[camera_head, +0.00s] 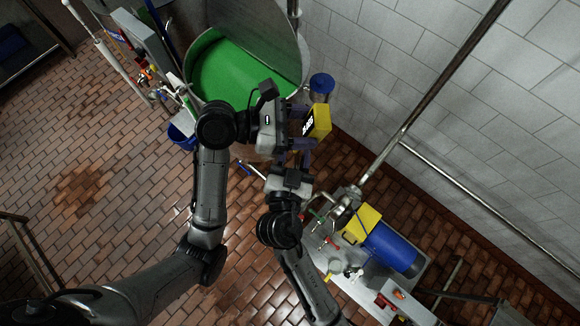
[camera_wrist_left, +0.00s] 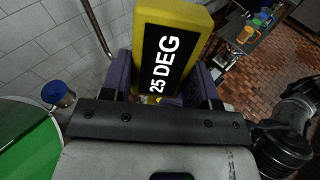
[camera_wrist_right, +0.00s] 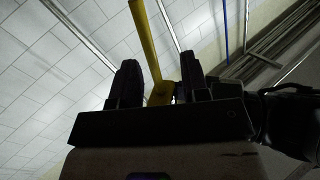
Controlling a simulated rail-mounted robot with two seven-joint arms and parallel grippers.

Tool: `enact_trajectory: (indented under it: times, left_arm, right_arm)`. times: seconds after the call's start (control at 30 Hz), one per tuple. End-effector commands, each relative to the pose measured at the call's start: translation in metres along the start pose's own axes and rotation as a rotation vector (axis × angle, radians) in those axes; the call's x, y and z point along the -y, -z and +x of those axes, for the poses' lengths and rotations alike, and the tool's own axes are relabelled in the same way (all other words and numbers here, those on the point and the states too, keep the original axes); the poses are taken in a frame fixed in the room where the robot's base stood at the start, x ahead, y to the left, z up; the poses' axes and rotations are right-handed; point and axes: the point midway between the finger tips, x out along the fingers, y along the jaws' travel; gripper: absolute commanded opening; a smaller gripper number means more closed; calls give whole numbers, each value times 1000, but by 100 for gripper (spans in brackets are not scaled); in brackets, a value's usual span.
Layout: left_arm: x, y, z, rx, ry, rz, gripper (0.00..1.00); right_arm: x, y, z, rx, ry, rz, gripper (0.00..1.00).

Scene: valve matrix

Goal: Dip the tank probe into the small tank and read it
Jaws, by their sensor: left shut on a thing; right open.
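The tank probe (camera_head: 318,121) is a yellow block with a black display. In the left wrist view its display (camera_wrist_left: 167,55) reads "25 DEG". My left gripper (camera_head: 298,124) is shut on it, beside the wide tank (camera_head: 302,52) of green liquid. I cannot tell whether this is the small tank. The probe's lower end is hidden in the head view. My right gripper (camera_head: 293,160) is open just below the left one. In the right wrist view a yellow part (camera_wrist_right: 147,45) shows between its fingers, probably the probe; contact cannot be told.
A blue-topped container (camera_head: 322,83) stands by the wall behind the probe. A blue bucket (camera_head: 182,136) is left of my left wrist. At lower right are a blue cylinder (camera_head: 388,247), valves and a steel bench. A slanting pipe (camera_head: 420,108) runs along the wall.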

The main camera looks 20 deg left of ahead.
Motion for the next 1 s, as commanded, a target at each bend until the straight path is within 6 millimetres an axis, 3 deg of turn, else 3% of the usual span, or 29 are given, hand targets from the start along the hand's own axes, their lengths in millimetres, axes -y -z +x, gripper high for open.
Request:
enact_trajectory:
  times: [0.3, 0.73, 1.0]
  left_arm:
    - [0, 0, 0, 0, 0, 0, 26]
    - [0, 0, 0, 0, 0, 0, 26]
    - [0, 0, 0, 1, 0, 0, 26]
  right_arm:
    - [0, 0, 30, 1, -1, 0, 42]
    - [0, 0, 35, 1, -1, 1, 42]
    - [0, 0, 35, 1, 0, 1, 17]
